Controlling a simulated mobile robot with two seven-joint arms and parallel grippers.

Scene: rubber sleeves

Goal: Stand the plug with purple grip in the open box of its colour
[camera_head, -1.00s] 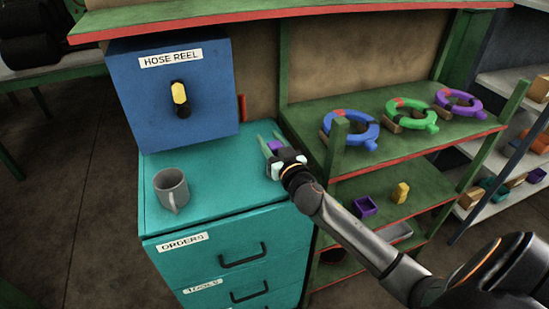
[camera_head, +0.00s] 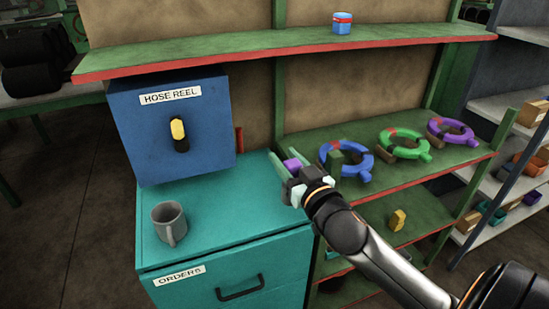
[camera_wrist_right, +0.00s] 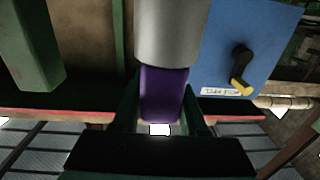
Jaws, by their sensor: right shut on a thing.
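The plug with the purple grip (camera_head: 293,164) is between the fingers of my right gripper (camera_head: 291,172), held in front of the shelf's left end near the teal cabinet. In the right wrist view, the gripper is shut on the purple grip (camera_wrist_right: 163,95), and the plug's grey cylindrical body (camera_wrist_right: 172,32) extends beyond it. The purple open box, seen earlier on the lower shelf, is hidden now, apparently behind my right arm. My left gripper is not in view.
A grey mug (camera_head: 169,222) stands on the teal cabinet (camera_head: 225,205), below the blue hose reel box (camera_head: 165,125). Blue (camera_head: 361,171), green (camera_head: 425,150) and purple (camera_head: 466,131) ring-shaped things lie on the green shelf. A yellow piece (camera_head: 397,220) sits lower down.

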